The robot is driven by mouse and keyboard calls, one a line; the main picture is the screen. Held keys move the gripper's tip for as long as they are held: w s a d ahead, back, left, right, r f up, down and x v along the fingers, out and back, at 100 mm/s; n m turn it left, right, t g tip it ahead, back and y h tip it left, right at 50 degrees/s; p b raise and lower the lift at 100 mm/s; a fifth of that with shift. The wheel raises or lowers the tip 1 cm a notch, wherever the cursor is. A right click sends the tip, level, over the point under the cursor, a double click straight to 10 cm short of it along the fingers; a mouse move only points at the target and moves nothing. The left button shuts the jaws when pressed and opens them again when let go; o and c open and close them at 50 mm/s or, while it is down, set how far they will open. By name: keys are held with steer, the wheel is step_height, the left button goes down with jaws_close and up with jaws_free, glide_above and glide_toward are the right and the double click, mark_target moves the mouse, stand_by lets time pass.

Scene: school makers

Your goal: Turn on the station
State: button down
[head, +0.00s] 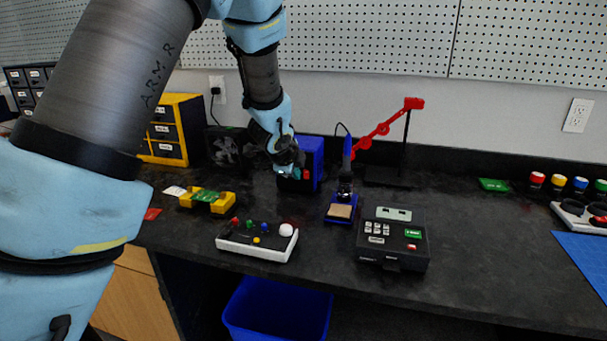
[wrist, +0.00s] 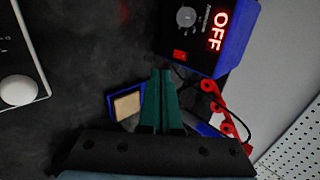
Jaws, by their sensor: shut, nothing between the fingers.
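The soldering station (head: 315,157) is a blue box on the bench, partly hidden behind my gripper in the head view. In the wrist view, the station's black front (wrist: 201,48) shows a red lit display reading OFF (wrist: 219,31), a grey knob (wrist: 186,17) and a small red switch (wrist: 180,56). My gripper (head: 297,174) is in front of the station. In the wrist view, my gripper's green fingers (wrist: 161,72) are together and empty. Their tips are just below the red switch in the picture; I cannot tell whether they touch the station.
The soldering iron in its stand (head: 345,185) with a sponge (head: 340,211) is right of the station. A black keypad box (head: 393,240), a white joystick controller (head: 255,243) and a yellow holder (head: 208,203) sit nearer. A red jointed arm (head: 383,128) stands behind. The bench at right is mostly clear.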

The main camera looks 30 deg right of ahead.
mark_target(306, 179)
steer(key=p+x, duration=0.1)
steer(key=x, duration=0.5)
steer(key=shift+a, duration=0.1)
steer(key=shift+w+d+p, duration=0.85)
steer(key=shift+w, duration=0.1)
steer(key=shift+w+d+f, duration=0.15)
steer(key=shift+w+d, duration=0.3)
steer(key=shift+d, duration=0.05)
steer(key=shift+w+d+f, duration=0.1)
steer(key=shift+f, duration=0.1)
steer(key=shift+r, duration=0.15)
